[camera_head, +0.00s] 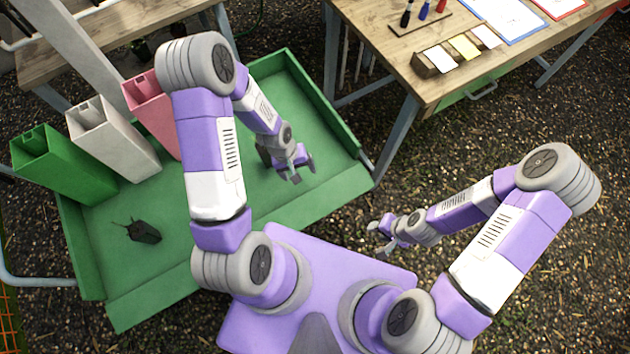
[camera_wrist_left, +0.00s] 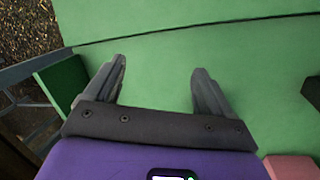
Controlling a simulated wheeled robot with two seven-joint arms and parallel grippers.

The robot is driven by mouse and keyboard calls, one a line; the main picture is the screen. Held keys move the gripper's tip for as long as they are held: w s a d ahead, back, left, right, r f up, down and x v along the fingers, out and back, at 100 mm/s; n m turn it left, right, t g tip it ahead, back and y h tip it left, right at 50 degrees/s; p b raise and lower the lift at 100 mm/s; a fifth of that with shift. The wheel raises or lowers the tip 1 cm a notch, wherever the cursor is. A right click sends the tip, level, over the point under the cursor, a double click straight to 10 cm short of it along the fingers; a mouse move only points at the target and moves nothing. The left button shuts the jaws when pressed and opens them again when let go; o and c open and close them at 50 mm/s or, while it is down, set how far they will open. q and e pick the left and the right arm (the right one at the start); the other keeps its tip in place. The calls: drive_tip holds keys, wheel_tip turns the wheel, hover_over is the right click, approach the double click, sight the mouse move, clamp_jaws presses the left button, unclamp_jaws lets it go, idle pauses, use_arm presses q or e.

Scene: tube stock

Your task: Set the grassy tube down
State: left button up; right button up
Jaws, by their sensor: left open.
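The grassy tube is the hollow square green tube (camera_head: 75,176) at the far left of the head view. It stands on end in the green tray (camera_head: 330,207), in a row with a white tube and a pink tube. No gripper touches it. My left gripper (camera_head: 301,171) is open and empty over the right part of the tray, well away from the green tube. Its spread fingers (camera_wrist_left: 160,85) show only green tray surface between them in the left wrist view. My right gripper (camera_head: 374,238) is outside the tray, over the gravel, with its fingers apart and empty.
The white tube (camera_head: 125,145) and pink tube (camera_head: 155,115) stand between the green tube and my left arm. A small dark object (camera_head: 144,232) lies on the tray floor. A wooden table (camera_head: 385,45) with cards and markers is at the upper right.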

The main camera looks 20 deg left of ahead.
use_arm(q)
drive_tip(key=s+d+f+m, duration=0.1)
drive_tip(key=s+d, duration=0.1)
drive_tip(key=d, duration=0.1)
drive_tip(key=s+d+f+m+h, duration=0.1)
drive_tip(key=s+d+f, duration=0.1)
drive_tip(key=s+d, duration=0.1)
drive_tip(key=s+d+f+m, duration=0.1)
drive_tip(key=s+d, duration=0.2)
drive_tip(key=shift+s+d+f, duration=0.2)
drive_tip(key=shift+d+f, duration=0.05)
drive_tip(key=shift+d, duration=0.05)
